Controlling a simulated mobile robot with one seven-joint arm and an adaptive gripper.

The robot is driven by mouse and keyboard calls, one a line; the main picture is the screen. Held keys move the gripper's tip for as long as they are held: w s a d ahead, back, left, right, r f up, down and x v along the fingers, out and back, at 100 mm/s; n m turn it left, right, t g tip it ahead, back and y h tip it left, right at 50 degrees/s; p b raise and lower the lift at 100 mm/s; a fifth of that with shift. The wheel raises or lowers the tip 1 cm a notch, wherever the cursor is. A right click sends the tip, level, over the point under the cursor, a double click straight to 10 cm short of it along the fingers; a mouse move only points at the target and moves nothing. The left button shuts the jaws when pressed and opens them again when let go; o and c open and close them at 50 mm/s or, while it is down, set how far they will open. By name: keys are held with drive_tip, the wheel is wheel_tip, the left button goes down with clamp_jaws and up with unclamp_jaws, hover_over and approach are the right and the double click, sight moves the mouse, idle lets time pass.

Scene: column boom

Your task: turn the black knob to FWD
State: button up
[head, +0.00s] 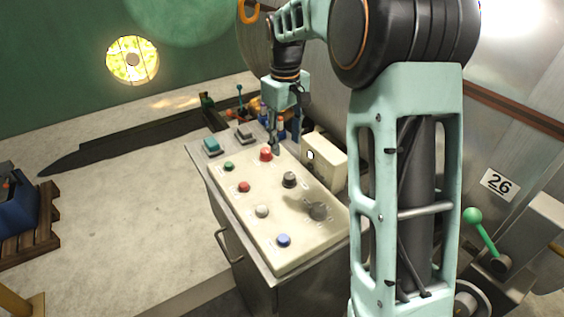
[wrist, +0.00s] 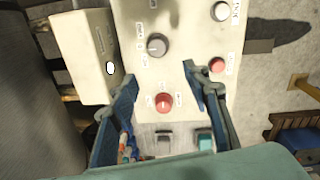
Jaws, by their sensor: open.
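A cream control panel (head: 235,208) carries several knobs and buttons. A dark grey knob (head: 289,179) sits near its middle, and a second dark knob (head: 317,211) lies in shadow nearer the front right. I cannot tell which is called black. A dark grey knob (wrist: 156,45) with small labels shows ahead of the fingers in the wrist view. The labels are too small to read, and I cannot make out the pointer. My gripper (head: 285,143) is open and empty above the far part of the panel. A red knob (wrist: 164,102) shows between its fingers (wrist: 161,80).
A cream box (head: 325,162) stands along the panel's right side. Red, green, white and blue controls (head: 283,240) share the panel. Teal (head: 212,147) and grey (head: 245,136) blocks and small bottles stand at its far end. A green-knobbed lever (head: 474,216) is at the right.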

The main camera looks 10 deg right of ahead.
sight(289, 175)
drive_tip(key=f, duration=0.7)
drive_tip(key=d+f, duration=0.1)
drive_tip(key=f, duration=0.3)
drive_tip(key=shift+s+f, duration=0.1)
drive_tip(key=shift+s, duration=0.05)
drive_tip(key=shift+c, duration=0.2)
drive_tip(key=c, duration=1.1)
drive_tip(key=shift+m, duration=0.3)
drive_tip(key=m, duration=0.3)
drive_tip(key=shift+m+g, duration=0.3)
drive_tip(key=m, duration=0.4)
drive_tip(key=shift+m, duration=0.4)
